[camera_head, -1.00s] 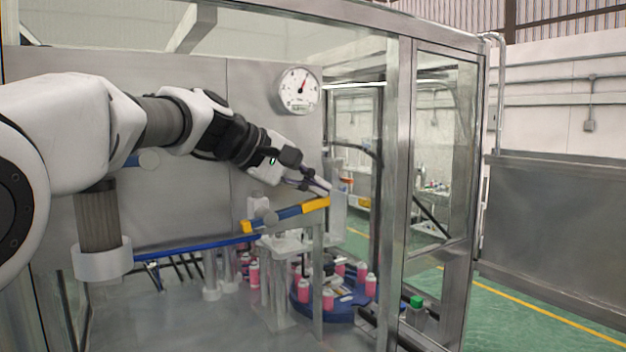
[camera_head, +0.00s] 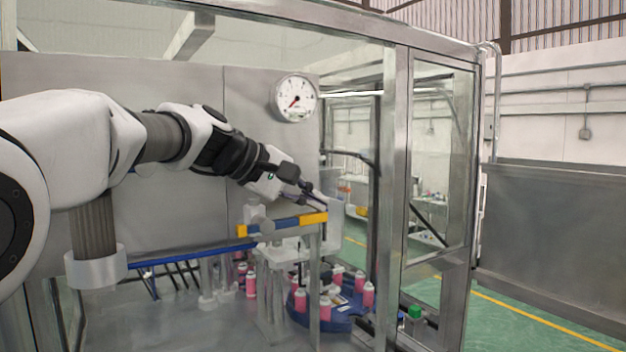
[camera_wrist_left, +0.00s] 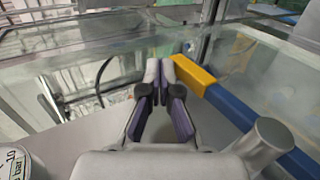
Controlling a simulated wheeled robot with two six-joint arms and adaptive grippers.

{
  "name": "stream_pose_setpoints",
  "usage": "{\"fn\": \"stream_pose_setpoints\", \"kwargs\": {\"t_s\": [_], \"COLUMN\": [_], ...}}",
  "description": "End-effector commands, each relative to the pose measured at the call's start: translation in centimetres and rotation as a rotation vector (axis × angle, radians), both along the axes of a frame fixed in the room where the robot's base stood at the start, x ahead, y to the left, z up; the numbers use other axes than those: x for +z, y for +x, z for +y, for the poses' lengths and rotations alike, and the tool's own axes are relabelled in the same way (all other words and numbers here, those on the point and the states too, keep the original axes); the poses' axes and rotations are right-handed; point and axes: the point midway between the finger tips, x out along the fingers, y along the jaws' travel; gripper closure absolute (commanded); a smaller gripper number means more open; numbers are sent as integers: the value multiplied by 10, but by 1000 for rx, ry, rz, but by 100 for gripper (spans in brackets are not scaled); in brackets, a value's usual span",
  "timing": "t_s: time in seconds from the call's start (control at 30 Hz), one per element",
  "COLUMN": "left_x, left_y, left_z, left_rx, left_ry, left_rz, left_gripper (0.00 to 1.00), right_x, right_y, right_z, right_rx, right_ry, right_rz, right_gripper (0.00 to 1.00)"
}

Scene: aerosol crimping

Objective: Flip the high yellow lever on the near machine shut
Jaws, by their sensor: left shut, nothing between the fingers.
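The high lever is a blue bar with a yellow tip (camera_head: 313,218) at its right end and a shorter yellow piece at its left. It lies tilted slightly up to the right on a grey round hub (camera_head: 258,221). The blue bar (camera_wrist_left: 240,110) and yellow tip also show in the left wrist view, right of the fingers. My left gripper (camera_head: 322,203) is shut and empty at the yellow tip, just above it in the head view. Its fingertips (camera_wrist_left: 160,66) are close together beside the tip; I cannot tell whether they touch it. My right gripper is out of view.
A round gauge (camera_head: 295,97) hangs on the grey back panel. Below the lever, pink bottles (camera_head: 368,295) stand on a blue round table (camera_head: 338,318). A long blue rail (camera_head: 190,254) runs left. A metal frame post (camera_head: 394,180) stands right of the gripper.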

Motion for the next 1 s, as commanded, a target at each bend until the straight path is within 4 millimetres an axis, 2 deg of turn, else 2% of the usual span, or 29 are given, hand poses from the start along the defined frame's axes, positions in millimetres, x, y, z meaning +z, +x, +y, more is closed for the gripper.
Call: {"fn": "stream_pose_setpoints", "kwargs": {"t_s": [0.23,0.27,0.33,0.5,0.6,0.73,1.0], "left_x": [55,51,66,109,125,136,138], "left_y": [3,3,3,3,2,2,1], "left_z": [16,15,15,15,15,16,16], "left_rx": [12,10,10,10,9,10,11], "left_ry": [-2,-1,0,0,0,0,0], "left_rz": [0,-5,-8,-4,-3,0,0], "left_gripper": [100,100,100,100,100,100,100], "right_x": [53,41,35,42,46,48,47], "right_y": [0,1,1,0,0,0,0], "right_z": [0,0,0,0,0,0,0], "right_rx": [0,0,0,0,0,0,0], "right_ry": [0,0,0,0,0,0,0], "right_rz": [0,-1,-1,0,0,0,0], "right_gripper": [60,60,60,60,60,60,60]}}
